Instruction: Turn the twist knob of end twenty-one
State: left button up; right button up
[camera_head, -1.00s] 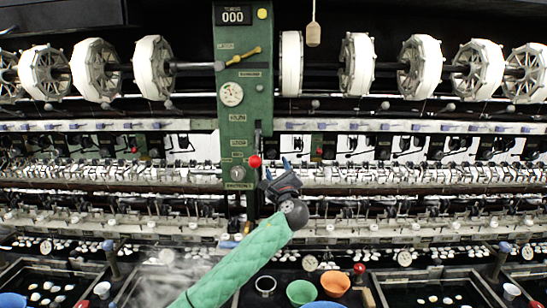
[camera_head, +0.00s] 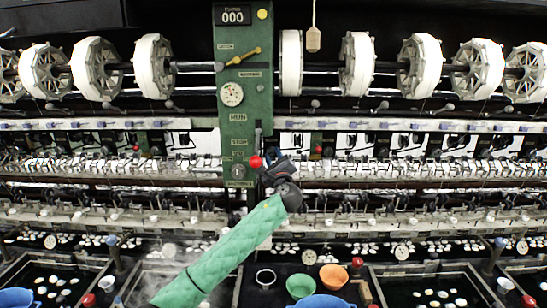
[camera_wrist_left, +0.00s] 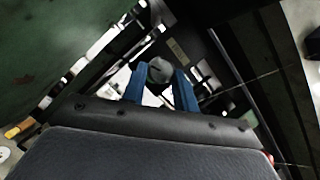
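My left gripper (camera_head: 264,158) reaches in on a green-sleeved arm. It is just right of the lower part of the green control panel (camera_head: 232,125), beside a red ball-ended lever (camera_head: 255,162). In the left wrist view its two blue fingers (camera_wrist_left: 160,82) stand apart. A round grey knob (camera_wrist_left: 160,70) shows between the fingertips; whether they touch it I cannot tell. I cannot read a number that marks it as end twenty-one. In the head view the gripper hides this spot. My right gripper is not in view.
White reels (camera_head: 97,69) line the top of the machine. Rows of metal guides cross the middle. Dark basins (camera_head: 425,285) with white cocoons lie below, with a green bowl (camera_head: 300,287) and an orange bowl (camera_head: 333,277) at front.

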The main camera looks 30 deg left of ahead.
pick_arm(q)
jog(key=shift+c, duration=0.7)
jog(key=shift+f+n+b, duration=0.15)
jog(key=shift+n+b, duration=0.25)
jog(key=shift+b, duration=0.1)
jog(key=n+g+b, duration=0.1)
jog(key=n+b, duration=0.2)
jog(key=shift+d+g, duration=0.15)
jog(key=shift+g, duration=0.25)
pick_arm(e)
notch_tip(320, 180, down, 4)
pick_arm(q)
jog(key=n+g+b, duration=0.1)
jog(key=n, duration=0.1)
jog(key=n+b, duration=0.2)
jog(key=r+n+g+b, duration=0.1)
jog(key=n, duration=0.2)
jog(key=shift+w+d+g+h, duration=0.1)
jog(key=shift+g+h, duration=0.2)
jog(key=shift+h, duration=0.1)
jog(key=shift+r+n+h+b, duration=0.1)
jog(key=shift+n+h+b, duration=0.4)
jog(key=shift+n, duration=0.8)
jog(key=shift+g, duration=0.3)
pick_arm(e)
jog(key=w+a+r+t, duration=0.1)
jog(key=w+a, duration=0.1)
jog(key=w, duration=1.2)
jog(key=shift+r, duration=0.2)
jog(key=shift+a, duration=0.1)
